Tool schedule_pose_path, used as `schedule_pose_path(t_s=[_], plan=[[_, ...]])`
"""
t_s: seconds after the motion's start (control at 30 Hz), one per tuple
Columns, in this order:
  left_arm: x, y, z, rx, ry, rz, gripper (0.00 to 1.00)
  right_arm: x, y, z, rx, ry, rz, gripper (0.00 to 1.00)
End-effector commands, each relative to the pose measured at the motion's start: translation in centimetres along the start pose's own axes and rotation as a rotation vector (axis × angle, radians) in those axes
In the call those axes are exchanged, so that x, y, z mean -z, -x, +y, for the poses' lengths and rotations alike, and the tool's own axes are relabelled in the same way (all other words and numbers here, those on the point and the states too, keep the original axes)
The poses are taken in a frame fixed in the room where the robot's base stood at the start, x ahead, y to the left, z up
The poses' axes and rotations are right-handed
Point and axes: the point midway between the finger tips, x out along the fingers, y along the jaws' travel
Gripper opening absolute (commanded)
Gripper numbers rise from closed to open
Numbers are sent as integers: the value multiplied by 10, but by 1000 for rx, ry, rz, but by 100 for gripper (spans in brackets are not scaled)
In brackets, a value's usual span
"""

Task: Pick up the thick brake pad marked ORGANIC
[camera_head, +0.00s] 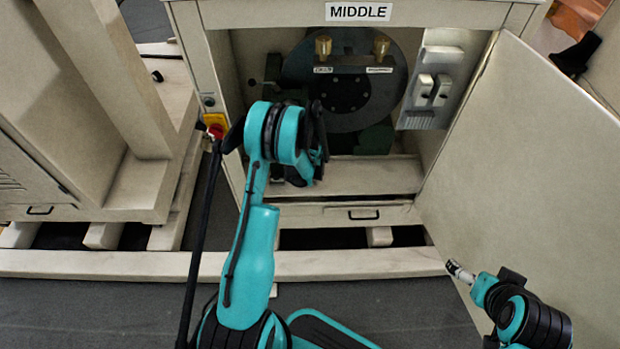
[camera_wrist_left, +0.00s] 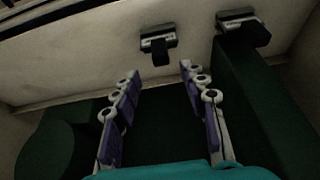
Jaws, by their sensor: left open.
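No brake pad can be made out for certain. In the head view, two small labels, left (camera_head: 323,70) and right (camera_head: 380,70), sit below two brass-coloured knobs in the open cabinet; I cannot read either for certain. My left gripper (camera_head: 314,150) is inside the cabinet opening, in front of and below the big dark disc (camera_head: 345,95). In the left wrist view my left gripper (camera_wrist_left: 160,72) is open with nothing between its purple-padded fingers. Two dark bracket-like pieces, left (camera_wrist_left: 158,42) and right (camera_wrist_left: 243,24), show beyond it. My right arm's end (camera_head: 460,272) is at the lower right.
The cabinet bears a MIDDLE sign (camera_head: 358,12). Its door (camera_head: 535,150) stands open on the right. A grey switch panel (camera_head: 434,88) is on the inner right wall. A red and yellow switch (camera_head: 215,125) is on the left post. Dark green blocks (camera_wrist_left: 262,100) flank the left fingers.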

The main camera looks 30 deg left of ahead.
Motion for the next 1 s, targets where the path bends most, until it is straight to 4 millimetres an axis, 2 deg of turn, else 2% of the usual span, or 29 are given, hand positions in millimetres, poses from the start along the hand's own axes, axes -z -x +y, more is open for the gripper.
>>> schedule_pose_path(t_s=[0.3, 0.57, 0.7, 0.73, 1.0], plan=[[-5, -46, -3, 0, 0, 0, 43, -16, -22, 0, 0, 0, 0, 100], [-4, -48, -3, 0, 0, 0, 43, -15, -21, 0, 0, 0, 0, 100], [-3, -48, -3, 0, 0, 0, 6, -15, -21, 0, 0, 0, 0, 100], [-3, -48, -3, 0, 0, 0, 0, -15, -21, 0, 0, 0, 0, 100], [-3, -47, -3, 0, -1, 0, 0, -15, -21, 0, 0, 0, 0, 100]])
